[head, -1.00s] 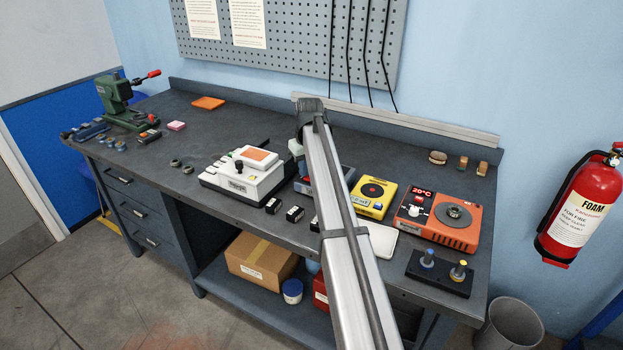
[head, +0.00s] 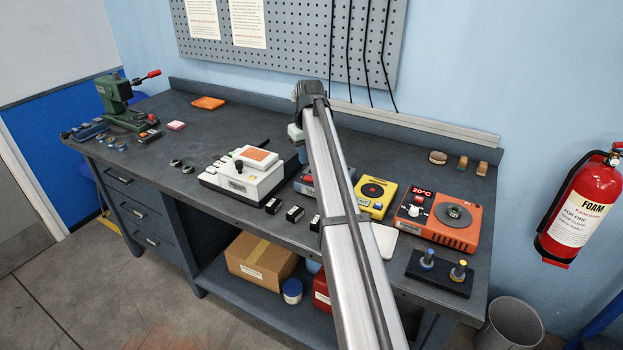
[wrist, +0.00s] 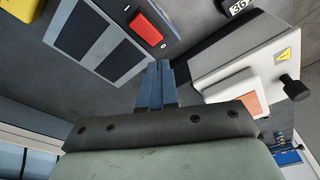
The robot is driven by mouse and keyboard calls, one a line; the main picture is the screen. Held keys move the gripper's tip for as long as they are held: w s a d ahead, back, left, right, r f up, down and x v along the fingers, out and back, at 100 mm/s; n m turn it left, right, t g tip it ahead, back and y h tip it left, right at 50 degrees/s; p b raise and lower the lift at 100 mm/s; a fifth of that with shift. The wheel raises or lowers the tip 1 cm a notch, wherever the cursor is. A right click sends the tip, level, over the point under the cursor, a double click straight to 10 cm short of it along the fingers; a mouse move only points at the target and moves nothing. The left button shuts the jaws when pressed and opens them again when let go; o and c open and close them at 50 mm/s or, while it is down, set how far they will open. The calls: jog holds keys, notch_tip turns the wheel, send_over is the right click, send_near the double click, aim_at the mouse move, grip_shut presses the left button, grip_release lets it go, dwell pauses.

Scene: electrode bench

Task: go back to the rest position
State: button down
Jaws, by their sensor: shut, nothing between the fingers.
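My gripper (wrist: 159,75) shows in the wrist view with its two blue-grey fingers together and nothing between them. In that view it is above the bench, between a grey device with a red switch (wrist: 147,28) and a white instrument (wrist: 225,60) with a black knob. In the head view my arm reaches up across the bench, and the fingers are mostly hidden behind it.
In the head view, the bench (head: 215,118) holds the white instrument (head: 262,181), a yellow device (head: 376,205), an orange hotplate (head: 410,228) and a green press (head: 117,100). A pegboard (head: 300,25) hangs behind. The bench's back middle is clear.

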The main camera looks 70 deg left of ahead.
jog(key=shift+r, duration=0.6)
